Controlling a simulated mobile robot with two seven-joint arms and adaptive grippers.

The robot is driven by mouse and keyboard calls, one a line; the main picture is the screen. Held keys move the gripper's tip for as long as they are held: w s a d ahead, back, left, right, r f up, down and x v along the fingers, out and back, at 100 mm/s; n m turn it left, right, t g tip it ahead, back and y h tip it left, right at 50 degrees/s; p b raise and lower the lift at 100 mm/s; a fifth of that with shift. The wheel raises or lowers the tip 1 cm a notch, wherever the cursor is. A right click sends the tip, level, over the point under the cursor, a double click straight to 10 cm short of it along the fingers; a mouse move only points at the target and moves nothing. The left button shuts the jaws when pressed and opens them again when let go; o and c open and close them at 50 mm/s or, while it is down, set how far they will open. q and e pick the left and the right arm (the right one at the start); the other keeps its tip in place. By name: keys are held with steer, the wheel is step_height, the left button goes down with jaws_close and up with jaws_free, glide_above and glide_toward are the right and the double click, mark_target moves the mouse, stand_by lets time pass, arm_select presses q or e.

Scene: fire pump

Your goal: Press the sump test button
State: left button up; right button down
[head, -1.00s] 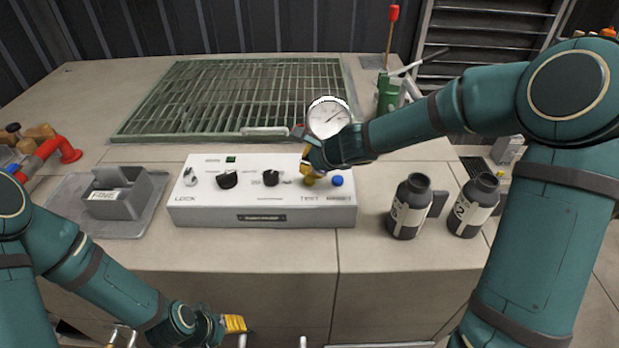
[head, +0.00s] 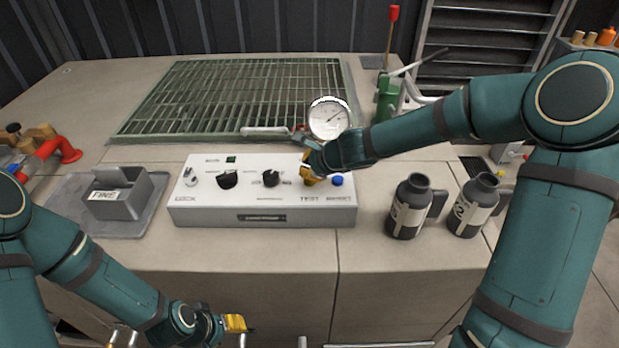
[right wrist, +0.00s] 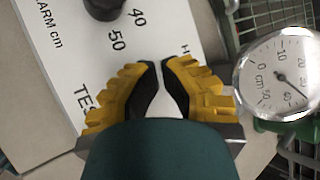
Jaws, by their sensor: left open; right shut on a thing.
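The white control box (head: 215,206) stands on the counter, with a TEST label at the front right of its top. The yellowish test button is hidden under my right gripper (head: 310,181); a blue button (head: 337,180) shows just right of it. In the right wrist view, the yellow-padded fingers of my right gripper (right wrist: 161,66) are close together over the panel beside the TEST lettering. How far the button is pressed cannot be seen. My left gripper (head: 240,325) is low in front of the counter, away from the box.
A round gauge (head: 328,118) stands close behind my right gripper. Two dark bottles (head: 408,208) are right of the box. A grey holder (head: 118,205) on a tray is at left. A green grating (head: 190,105) lies behind. Black knobs (head: 228,179) are on the box.

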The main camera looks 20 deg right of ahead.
steer(key=shift+f, duration=0.5)
stand_by(0.4)
steer(key=shift+r, duration=0.1)
steer(key=shift+r+p, duration=0.85)
steer(key=shift+p, duration=0.1)
steer(key=shift+r, duration=0.1)
step_height(320, 180, up, 5)
steer(key=p, duration=0.5)
stand_by(0.5)
